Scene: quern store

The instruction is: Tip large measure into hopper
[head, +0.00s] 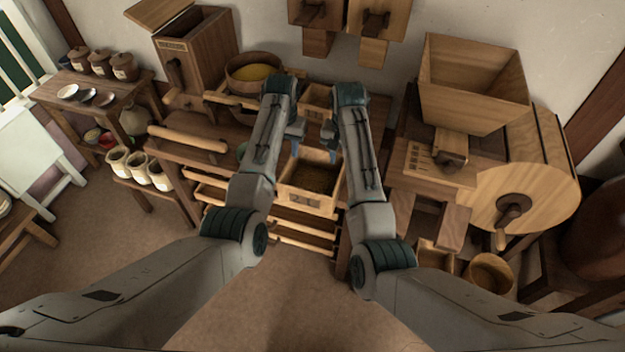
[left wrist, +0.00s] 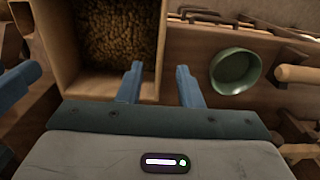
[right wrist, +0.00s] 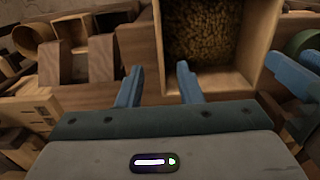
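The large measure, seemingly the open wooden box (head: 306,203) with a dark marking on its front, stands between my forearms. Brown grain fills its floor in the left wrist view (left wrist: 115,35) and right wrist view (right wrist: 207,35). My left gripper (head: 296,132) is at the box; its fingers (left wrist: 160,78) stand apart on either side of one side wall, with gaps. My right gripper (head: 329,132) is likewise open, its fingers (right wrist: 159,75) either side of the opposite wall. The hopper (head: 470,100), a wide open-topped wooden box, stands at the upper right and looks empty.
A round wooden mill housing (head: 545,170) with a crank is below the hopper. A bowl of yellow meal (head: 253,72) and a tall wooden box (head: 195,55) stand at the back left. A green bowl (left wrist: 235,70) sits beside the measure. A tub (head: 490,272) is at the lower right.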

